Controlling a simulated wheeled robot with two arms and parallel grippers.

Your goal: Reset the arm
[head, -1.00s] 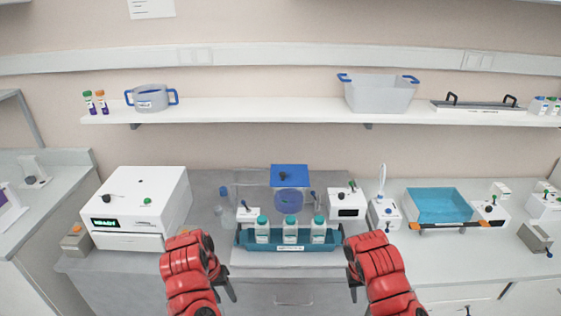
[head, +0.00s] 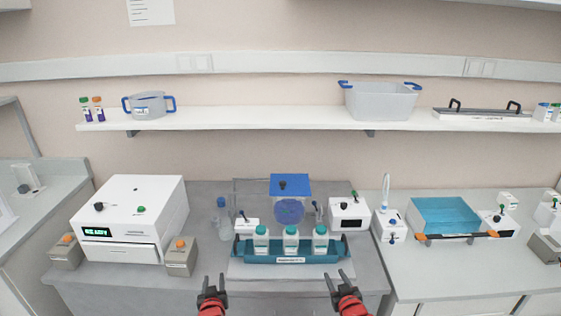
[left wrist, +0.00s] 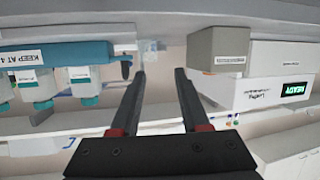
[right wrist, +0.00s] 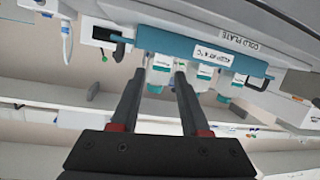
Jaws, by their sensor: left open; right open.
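My left gripper (head: 212,287) is open and empty at the bottom of the head view, in front of the bench's near edge. Its two dark fingers stand apart in the left wrist view (left wrist: 160,75). My right gripper (head: 339,283) is also open and empty, lower right of the teal tray; its fingers show apart in the right wrist view (right wrist: 160,78). Neither gripper touches anything. The teal tray (head: 340,256) holds several white bottles with teal caps, standing upright between and beyond the grippers.
A white machine (head: 130,208) with a READY display stands at left, with grey boxes (head: 181,259) beside it. A blue-lidded device (head: 290,186) is behind the tray. A blue bath (head: 444,215) stands at right. A shelf (head: 230,118) runs along the wall.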

